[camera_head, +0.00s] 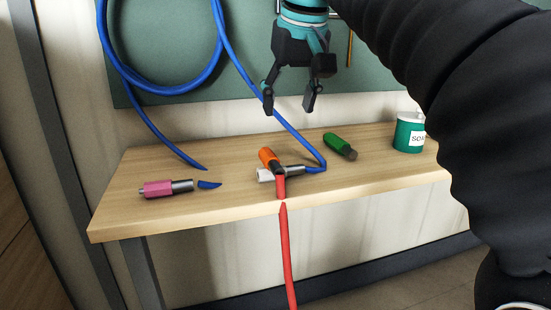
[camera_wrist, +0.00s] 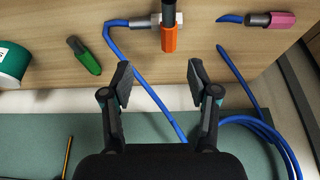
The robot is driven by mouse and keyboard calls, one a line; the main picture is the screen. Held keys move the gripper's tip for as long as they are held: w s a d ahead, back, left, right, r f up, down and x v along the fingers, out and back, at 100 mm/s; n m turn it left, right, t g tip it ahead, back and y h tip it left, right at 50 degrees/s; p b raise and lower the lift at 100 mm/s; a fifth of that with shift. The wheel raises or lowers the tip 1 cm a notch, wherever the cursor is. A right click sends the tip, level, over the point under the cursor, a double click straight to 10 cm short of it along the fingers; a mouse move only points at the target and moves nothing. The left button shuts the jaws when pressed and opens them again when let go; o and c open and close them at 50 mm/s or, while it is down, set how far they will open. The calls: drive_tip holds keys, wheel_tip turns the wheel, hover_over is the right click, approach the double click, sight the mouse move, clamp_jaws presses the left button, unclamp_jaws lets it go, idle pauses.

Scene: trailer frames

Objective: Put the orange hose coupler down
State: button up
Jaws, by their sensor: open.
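The orange hose coupler (camera_head: 268,156) rests on the wooden bench top, with a red hose (camera_head: 281,187) running from it over the front edge. It lies across a white coupler (camera_head: 265,175) on the end of the blue hose; whether they touch is unclear. In the wrist view the orange coupler (camera_wrist: 169,38) is beyond my fingertips, in the upper middle, near the white coupler (camera_wrist: 141,23). My gripper (camera_head: 291,108) is open and empty, above and behind the couplers, pointing down. It also shows in the wrist view (camera_wrist: 160,82) with nothing between its fingers.
A pink coupler (camera_head: 157,189) lies at the bench's left and a green one (camera_head: 337,143) right of the middle. A green labelled can (camera_head: 409,134) stands at the right end. Blue hose (camera_head: 160,88) hangs in loops before the green wall panel (camera_head: 180,103). The bench's front right (camera_head: 370,175) is clear.

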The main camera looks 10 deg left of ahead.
hover_over(271, 155)
drive_tip(key=s+d, duration=0.2)
wheel_tip(271, 155, down, 7)
drive_tip(key=shift+w+a+f, duration=0.1)
drive_tip(key=shift+f, duration=0.05)
drive_tip(key=shift+a+x, duration=0.15)
drive_tip(key=shift+x, duration=1.2)
drive_tip(key=shift+a+x, duration=0.15)
drive_tip(key=shift+x, duration=1.2)
clamp_jaws()
